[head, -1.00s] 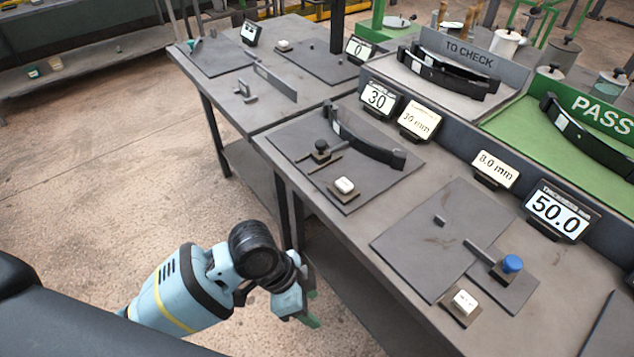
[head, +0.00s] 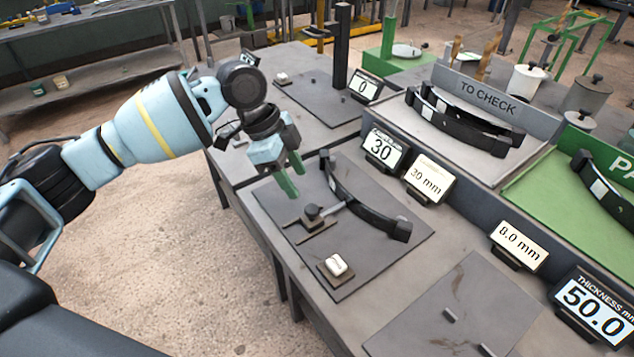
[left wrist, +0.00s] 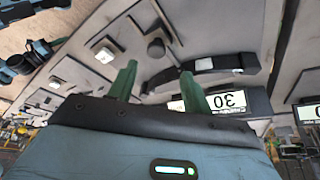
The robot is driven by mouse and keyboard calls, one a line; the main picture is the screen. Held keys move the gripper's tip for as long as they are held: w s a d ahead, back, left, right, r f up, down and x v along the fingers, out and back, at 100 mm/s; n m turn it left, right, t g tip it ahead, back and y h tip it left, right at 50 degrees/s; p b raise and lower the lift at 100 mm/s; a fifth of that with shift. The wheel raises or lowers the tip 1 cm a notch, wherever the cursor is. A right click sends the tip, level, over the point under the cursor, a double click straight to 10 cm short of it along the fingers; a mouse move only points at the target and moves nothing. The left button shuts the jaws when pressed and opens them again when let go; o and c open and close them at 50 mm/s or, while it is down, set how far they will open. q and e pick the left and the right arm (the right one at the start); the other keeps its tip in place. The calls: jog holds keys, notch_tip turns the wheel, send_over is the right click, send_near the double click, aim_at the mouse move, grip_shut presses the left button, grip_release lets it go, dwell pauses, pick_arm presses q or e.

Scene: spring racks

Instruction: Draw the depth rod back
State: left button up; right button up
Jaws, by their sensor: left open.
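The depth rod (head: 334,208) is a thin pale bar with a dark round knob (head: 312,211) at its near end. It sits on a small slotted base on a grey plate and points at the curved black leaf spring (head: 362,207). Its far tip seems to reach the spring; I cannot tell whether they touch. My left gripper (head: 291,177) is open and empty, above and beyond the knob in the head view. In the left wrist view the knob (left wrist: 156,47) lies past the two green fingers (left wrist: 158,72). My right gripper is out of view.
A white button (head: 336,265) on a block stands on the same plate. The display reading 30 (head: 382,149) and a 30 mm card (head: 428,180) stand behind the spring. A tall dark post (head: 342,45) rises on the far table.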

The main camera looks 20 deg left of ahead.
aim_at(311, 208)
pick_arm(q)
jog(key=x, duration=0.7)
jog(key=shift+s+d+f, duration=0.1)
jog(key=shift+s+d, duration=0.05)
jog(key=shift+s, duration=0.1)
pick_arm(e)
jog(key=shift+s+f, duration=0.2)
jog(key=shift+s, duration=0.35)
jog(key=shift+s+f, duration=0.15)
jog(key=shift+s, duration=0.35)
pick_arm(q)
grip_shut()
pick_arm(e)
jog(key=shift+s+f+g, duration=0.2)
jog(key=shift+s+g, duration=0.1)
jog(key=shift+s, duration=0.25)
